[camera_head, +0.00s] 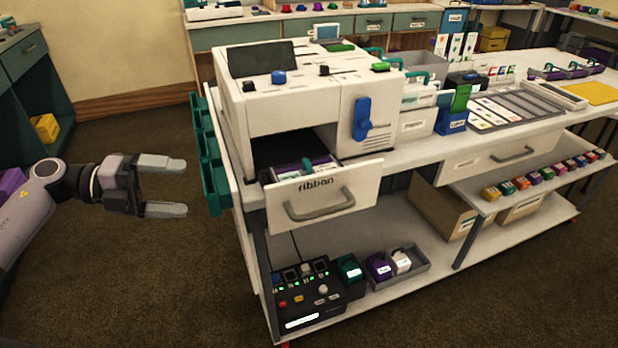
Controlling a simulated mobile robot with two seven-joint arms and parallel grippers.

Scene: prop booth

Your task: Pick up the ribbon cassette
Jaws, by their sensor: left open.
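A drawer front marked "ribbon" (330,195) stands pulled out from under the white machine (300,85). Inside it lies a purple and dark item (318,165) with some teal, which looks like the ribbon cassette; the drawer front and machine hide part of it. My left gripper (178,187) is open and empty, out to the left of the table, with its fingers pointing right. It is apart from the drawer and the cassette. My right gripper is not in view.
Teal holders (210,165) line the table's left side, between my left gripper and the drawer. A black control box (312,295) and a grey tray (398,268) sit on the lower shelf. The floor (140,265) around my left gripper is clear.

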